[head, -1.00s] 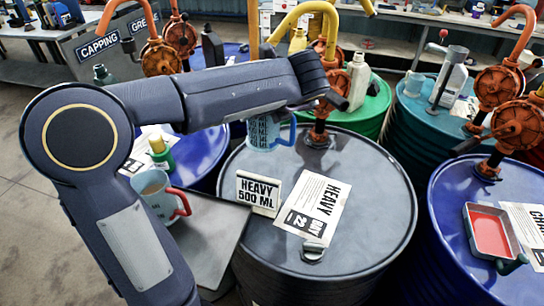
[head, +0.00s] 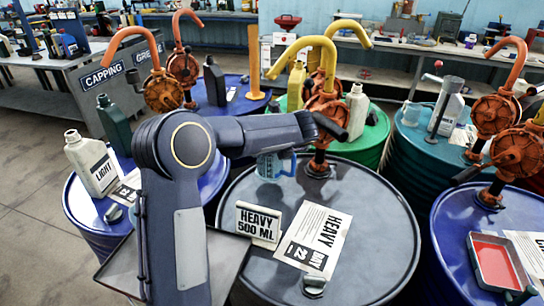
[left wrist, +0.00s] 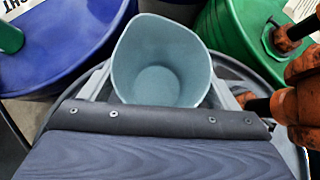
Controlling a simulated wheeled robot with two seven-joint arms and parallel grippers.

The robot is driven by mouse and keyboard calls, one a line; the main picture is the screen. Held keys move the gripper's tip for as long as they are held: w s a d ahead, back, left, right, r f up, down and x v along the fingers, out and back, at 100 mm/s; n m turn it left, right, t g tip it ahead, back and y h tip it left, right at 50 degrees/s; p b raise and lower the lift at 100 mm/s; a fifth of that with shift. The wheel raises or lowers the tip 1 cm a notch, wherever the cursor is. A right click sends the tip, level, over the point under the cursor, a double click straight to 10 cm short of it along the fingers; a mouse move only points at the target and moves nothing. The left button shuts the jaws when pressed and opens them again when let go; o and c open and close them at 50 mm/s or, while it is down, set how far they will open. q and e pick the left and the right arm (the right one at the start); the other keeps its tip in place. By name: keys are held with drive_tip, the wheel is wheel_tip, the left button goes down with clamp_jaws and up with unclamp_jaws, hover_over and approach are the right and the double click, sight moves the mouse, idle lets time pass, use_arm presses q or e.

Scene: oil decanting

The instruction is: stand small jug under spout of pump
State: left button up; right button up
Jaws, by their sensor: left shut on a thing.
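The small jug (head: 270,167) is grey-blue with a blue handle. It is upright over the grey drum, below my left forearm in the head view; I cannot tell whether its base touches the lid. In the left wrist view the jug (left wrist: 160,62) looks empty, and my left gripper (left wrist: 162,88) is shut on it. The pump (head: 326,108) is orange and stands on the grey drum, with a yellow spout (head: 300,43) curving over to the left. The spout's open end is above the jug in the head view, with my arm between them. My right gripper is out of view.
The grey drum's lid (head: 375,230) carries a "HEAVY 500 ML" sign (head: 258,224) and a paper label (head: 315,240). A light bottle (head: 92,165) stands on the blue drum at left. A red-filled tray (head: 497,263) lies on the right blue drum.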

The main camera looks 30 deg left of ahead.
use_arm(q)
drive_tip(key=shift+w+a+f, duration=0.15)
drive_tip(key=shift+w+f, duration=0.15)
drive_tip(key=shift+f, duration=0.05)
drive_tip(key=f, duration=0.3)
drive_tip(key=shift+w+a+f+p, duration=0.15)
drive_tip(key=shift+w+p, duration=0.1)
drive_tip(key=shift+p, duration=0.1)
drive_tip(key=shift+f, duration=0.15)
drive_tip(key=shift+f, duration=0.1)
drive_tip(key=o, duration=0.7)
drive_tip(key=shift+f, duration=0.15)
drive_tip(key=o, duration=0.4)
drive_tip(key=shift+c, duration=0.2)
drive_tip(key=shift+r, duration=0.35)
drive_tip(key=shift+s+d+r, duration=0.15)
drive_tip(key=shift+d, duration=0.15)
drive_tip(key=b+v, duration=0.1)
drive_tip(key=v, duration=1)
